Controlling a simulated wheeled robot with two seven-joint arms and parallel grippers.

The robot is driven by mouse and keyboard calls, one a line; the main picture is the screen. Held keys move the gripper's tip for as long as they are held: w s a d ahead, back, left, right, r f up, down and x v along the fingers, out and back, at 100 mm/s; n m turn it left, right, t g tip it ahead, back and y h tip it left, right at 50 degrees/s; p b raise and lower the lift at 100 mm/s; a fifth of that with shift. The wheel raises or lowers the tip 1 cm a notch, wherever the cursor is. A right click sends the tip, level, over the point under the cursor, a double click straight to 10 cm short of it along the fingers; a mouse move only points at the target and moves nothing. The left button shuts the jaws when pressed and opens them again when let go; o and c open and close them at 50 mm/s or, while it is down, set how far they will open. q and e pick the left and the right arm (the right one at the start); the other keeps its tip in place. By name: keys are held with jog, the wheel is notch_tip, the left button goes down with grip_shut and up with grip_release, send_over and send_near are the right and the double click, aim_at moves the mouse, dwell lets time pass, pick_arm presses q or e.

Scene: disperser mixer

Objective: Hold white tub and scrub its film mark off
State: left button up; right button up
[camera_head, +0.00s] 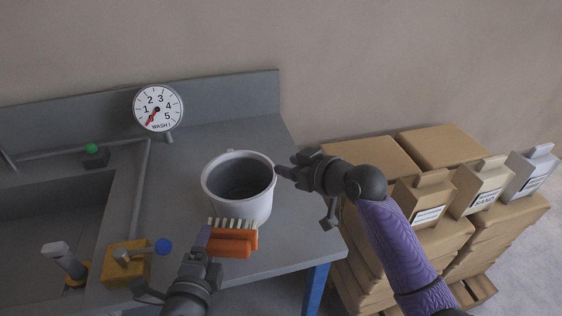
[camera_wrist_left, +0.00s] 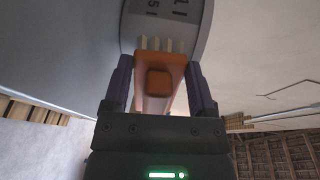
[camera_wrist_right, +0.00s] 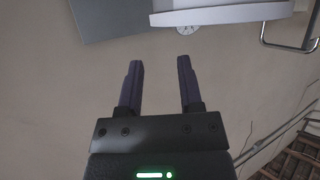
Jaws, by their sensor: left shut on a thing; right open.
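The white tub (camera_head: 262,204), grey inside, stands upright on the grey counter. My left gripper (camera_head: 208,245) is shut on an orange brush (camera_head: 234,243) in front of the tub. Its pale bristles point at the tub's near wall; I cannot tell if they touch. In the left wrist view the brush (camera_wrist_left: 158,82) sits between the fingers, and the tub (camera_wrist_left: 188,14) shows dark printed marks. My right gripper (camera_head: 284,172) is open just right of the tub's rim. The right wrist view shows the tub's edge (camera_wrist_right: 225,14) beyond the empty fingers (camera_wrist_right: 160,80).
A round dial (camera_head: 158,107) reading "WASH!" stands behind the tub. A sink basin (camera_head: 50,215) lies at left, with a yellow block with a blue-knobbed lever (camera_head: 126,262) beside it. Stacked cardboard boxes (camera_head: 455,235) stand right of the counter. The counter behind the tub is clear.

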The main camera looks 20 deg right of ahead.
aim_at(263, 159)
jog(key=x, duration=0.9)
jog(key=shift+s+f, duration=0.1)
grip_shut()
dwell(2.1)
